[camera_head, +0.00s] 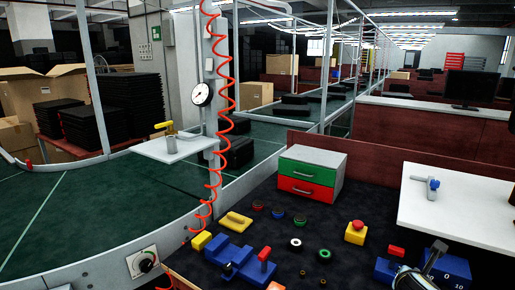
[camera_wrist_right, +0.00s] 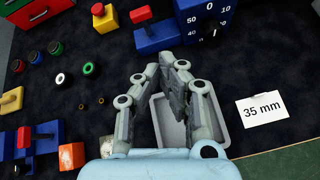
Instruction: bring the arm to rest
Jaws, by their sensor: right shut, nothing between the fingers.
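My right gripper (camera_wrist_right: 172,78) is shut and empty in the right wrist view, above the dark work surface and partly in front of a light grey tray (camera_wrist_right: 172,132). In the head view my right gripper (camera_head: 432,262) shows at the bottom right corner, close to the blue dial block (camera_head: 455,268), seen only in part. Whether it touches the block I cannot tell. My left arm and gripper do not show in either view.
A cabinet with a green and a red drawer (camera_head: 310,175) stands behind coloured rings and blue blocks (camera_head: 240,258). A yellow block with red button (camera_head: 355,232) is near. A white board (camera_head: 460,205) lies at right. A "35 mm" card (camera_wrist_right: 262,108) lies beside the tray.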

